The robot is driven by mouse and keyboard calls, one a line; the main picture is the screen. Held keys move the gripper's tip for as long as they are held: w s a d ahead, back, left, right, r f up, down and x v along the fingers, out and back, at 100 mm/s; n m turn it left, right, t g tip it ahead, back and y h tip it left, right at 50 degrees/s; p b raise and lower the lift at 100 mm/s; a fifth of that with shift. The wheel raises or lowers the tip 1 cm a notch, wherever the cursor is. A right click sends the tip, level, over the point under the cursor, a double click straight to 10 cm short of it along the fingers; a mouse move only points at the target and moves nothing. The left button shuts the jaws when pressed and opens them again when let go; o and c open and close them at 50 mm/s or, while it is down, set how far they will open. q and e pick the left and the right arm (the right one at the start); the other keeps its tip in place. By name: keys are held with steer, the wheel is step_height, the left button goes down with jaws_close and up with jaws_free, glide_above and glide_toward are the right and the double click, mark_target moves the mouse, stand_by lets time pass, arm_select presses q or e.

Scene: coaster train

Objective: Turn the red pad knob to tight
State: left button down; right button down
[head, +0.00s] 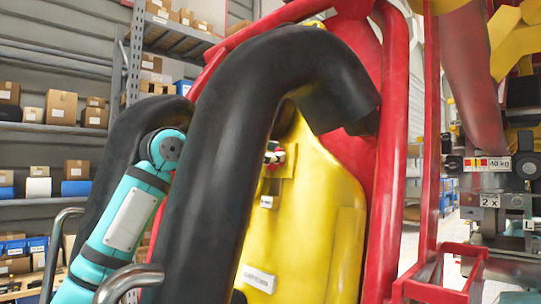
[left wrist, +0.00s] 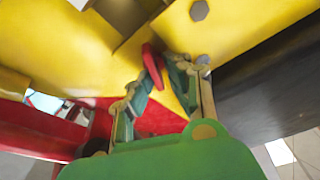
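The red pad knob (left wrist: 152,66) is a small, flat red piece at the yellow seat shell, in the middle of the left wrist view. My left gripper (left wrist: 157,72) has its green-padded fingers drawn together at the tips, one on each side of the knob, and looks shut on it. In the head view a small part of my left gripper (head: 272,155) shows against the yellow seat back (head: 325,210). The thick black restraint (head: 225,150) hides most of that gripper and its wrist. I see no tight or loose marking. My right gripper is not in view.
Red frame tubes (head: 391,160) run beside the seat. At right stands machinery with a "40 kg" label (head: 487,164) and a "2 X" label (head: 490,201). Grey handrails (head: 128,280) are at lower left. Shelves with boxes (head: 61,107) stand behind.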

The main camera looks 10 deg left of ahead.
arm_select(q)
steer(key=shift+d+f+m, duration=0.2)
steer(key=shift+f+m, duration=0.05)
steer(key=shift+m, duration=0.45)
stand_by(0.3)
steer(key=shift+s+m+g, duration=0.2)
steer(key=shift+m+g, duration=0.1)
steer(key=shift+m, duration=0.1)
steer(key=shift+r+h, duration=0.1)
steer(key=shift+h, duration=0.2)
steer(key=m+g, duration=0.1)
steer(key=m, duration=0.4)
steer(key=shift+s, duration=0.1)
steer(key=m, duration=0.2)
steer(key=m+g, duration=0.1)
steer(key=m, duration=0.1)
steer(key=shift+d+m+g, duration=0.1)
steer(key=shift+m+g, duration=0.2)
steer(key=shift+f+m, duration=0.25)
steer(key=shift+m, duration=1.15)
steer(key=shift+f, duration=0.1)
steer(key=c, duration=1.4)
jaws_free()
steer(key=shift+d, duration=0.15)
